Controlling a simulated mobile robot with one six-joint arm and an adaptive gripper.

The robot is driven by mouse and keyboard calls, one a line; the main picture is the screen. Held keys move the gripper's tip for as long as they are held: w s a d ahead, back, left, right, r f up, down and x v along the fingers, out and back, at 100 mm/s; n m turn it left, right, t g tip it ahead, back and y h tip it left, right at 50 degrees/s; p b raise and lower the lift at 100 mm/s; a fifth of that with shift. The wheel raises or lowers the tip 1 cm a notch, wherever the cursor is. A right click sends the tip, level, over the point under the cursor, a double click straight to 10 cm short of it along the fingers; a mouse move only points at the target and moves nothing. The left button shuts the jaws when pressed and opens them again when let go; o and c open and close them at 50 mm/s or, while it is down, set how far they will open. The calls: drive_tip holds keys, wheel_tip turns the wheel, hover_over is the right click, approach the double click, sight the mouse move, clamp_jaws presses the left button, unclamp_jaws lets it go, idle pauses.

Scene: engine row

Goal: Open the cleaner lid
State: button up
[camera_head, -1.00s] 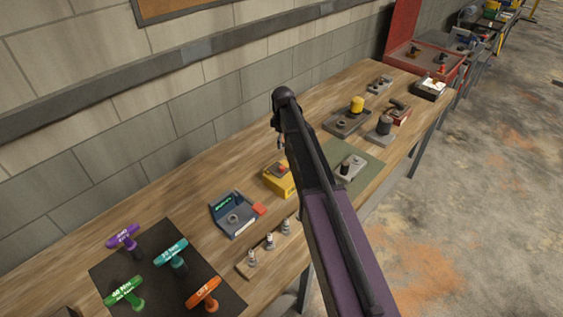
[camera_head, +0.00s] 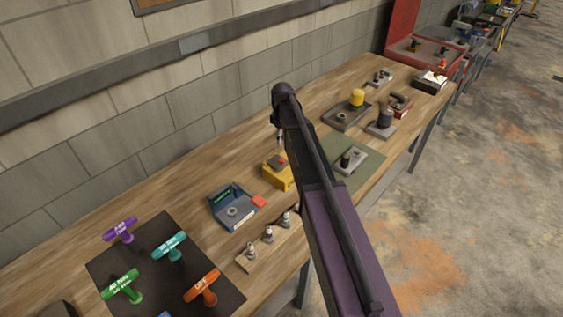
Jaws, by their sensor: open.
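A small yellow box (camera_head: 272,175) with a grey top and a red part on it sits mid-bench; it looks like the cleaner, though no label is readable. Its right side is partly hidden behind my arm, and its top looks closed. My gripper (camera_head: 279,137) hangs below the dark wrist, above and behind the yellow box in the picture, apart from it. Only a small part of the gripper shows, and it appears empty and open.
A blue tester-like box (camera_head: 233,210) with a red tab stands left of the yellow box. A wooden strip (camera_head: 244,261) holds spark plugs in front. A grey tray (camera_head: 334,119) and a green mat (camera_head: 370,157) are right. The wall runs behind.

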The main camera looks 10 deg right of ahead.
sight(282, 159)
drive_tip(key=shift+f+b, duration=5.4)
drive_tip(key=shift+f, duration=0.3)
clamp_jaws()
